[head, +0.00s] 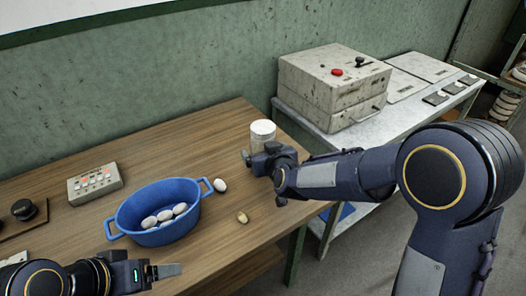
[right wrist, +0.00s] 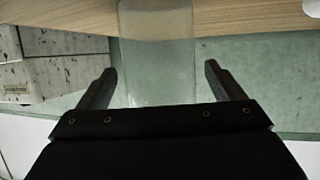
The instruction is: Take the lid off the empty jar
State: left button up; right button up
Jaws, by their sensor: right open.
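A pale jar (head: 260,143) with a whitish top, which looks like its lid (head: 263,127), stands at the back right of the wooden table. My right gripper (head: 254,158) is open in front of it and hides its lower part. In the right wrist view the see-through jar (right wrist: 157,35) shows between and beyond the two spread fingers. I cannot tell whether they touch it. It looks empty, and the lid cannot be made out there. My left gripper (head: 165,271) is low at the table's front left, away from the jar; its jaws are unclear.
A blue basin (head: 128,216) with several white cocoons stands mid-table. A white cocoon (head: 220,185) and a tan one (head: 242,217) lie to its right. A button box (head: 95,183) is at the back left. A grey machine (head: 330,90) stands on the bench behind the jar.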

jog(key=shift+w+a+f, duration=0.2)
jog(key=shift+w+f, duration=0.1)
jog(key=shift+w, duration=0.3)
jog(key=c, duration=1.1)
jog(key=shift+r, duration=0.15)
pick_arm(q)
jog(key=shift+r, duration=0.2)
pick_arm(e)
jog(key=shift+r, duration=0.55)
jog(key=r, duration=0.2)
jog(key=r+p, duration=0.1)
jog(key=shift+s, duration=0.25)
jog(key=s+r+p, duration=0.3)
jog(key=s+r, duration=0.2)
jog(key=r, duration=0.1)
pick_arm(q)
notch_tip(320, 180, up, 7)
jog(key=p, duration=0.3)
pick_arm(e)
send_near(263, 139)
jog(key=shift+s+a+r, duration=0.5)
jog(key=shift+a+r, duration=0.15)
jog(key=shift+a, duration=0.1)
jog(key=shift+s+a+r, duration=0.55)
jog(key=shift+a+r, duration=0.1)
jog(key=shift+a, duration=0.1)
